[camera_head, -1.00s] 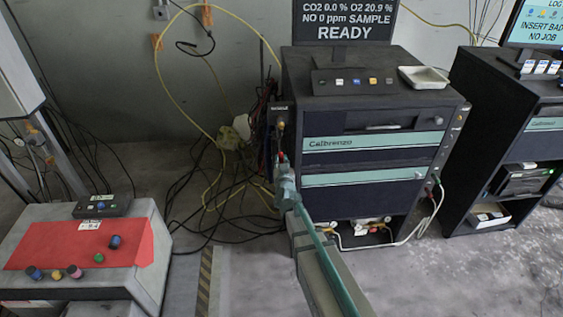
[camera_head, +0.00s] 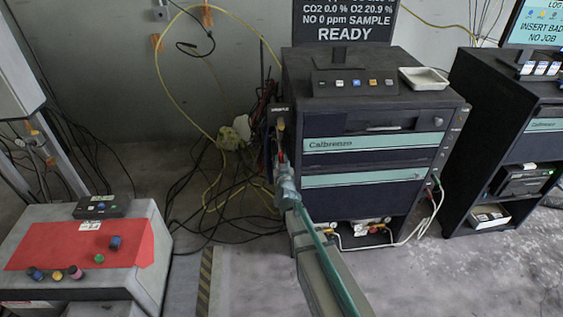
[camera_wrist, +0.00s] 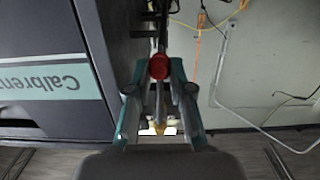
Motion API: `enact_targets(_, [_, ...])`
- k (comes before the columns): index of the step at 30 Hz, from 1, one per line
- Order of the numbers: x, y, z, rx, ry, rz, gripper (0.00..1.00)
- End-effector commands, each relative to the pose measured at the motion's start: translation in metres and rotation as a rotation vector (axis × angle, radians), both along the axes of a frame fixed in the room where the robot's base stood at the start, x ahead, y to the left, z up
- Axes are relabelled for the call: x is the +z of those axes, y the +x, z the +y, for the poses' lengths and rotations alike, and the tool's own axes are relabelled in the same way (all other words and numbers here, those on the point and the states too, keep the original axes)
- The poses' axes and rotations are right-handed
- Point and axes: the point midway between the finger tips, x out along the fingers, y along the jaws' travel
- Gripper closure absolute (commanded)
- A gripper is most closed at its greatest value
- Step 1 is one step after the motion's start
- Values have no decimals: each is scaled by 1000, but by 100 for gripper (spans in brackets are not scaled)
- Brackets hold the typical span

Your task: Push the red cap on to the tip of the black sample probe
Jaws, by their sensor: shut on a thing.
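My gripper (camera_wrist: 159,72) is shut on the red cap (camera_wrist: 159,66), which shows round between the teal fingertips in the wrist view. A dark, thin upright shape (camera_wrist: 161,32), likely the black sample probe, lines up with the cap in that view. I cannot tell whether cap and probe touch. In the head view my gripper (camera_head: 283,168) is beside the left side of the Calbrenzo cabinet, under its small side bracket. A bit of red shows at the fingertips there. The probe's tip is not clear in either view.
The Calbrenzo cabinet (camera_head: 330,122) stands close to the right of my gripper in the head view. Loose cables (camera_head: 215,165) hang and lie to the left. A grey bench with a red mat (camera_head: 60,246) holds several coloured caps. A second cabinet (camera_head: 500,150) stands at right.

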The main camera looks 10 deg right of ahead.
Motion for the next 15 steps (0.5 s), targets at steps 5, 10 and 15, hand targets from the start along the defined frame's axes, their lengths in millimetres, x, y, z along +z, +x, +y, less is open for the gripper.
enact_targets(5, [1,2,0,0,0,0,100])
enact_targets(10, [1,4,-1,0,0,0,100])
enact_targets(15, [2,7,-1,0,0,0,100])
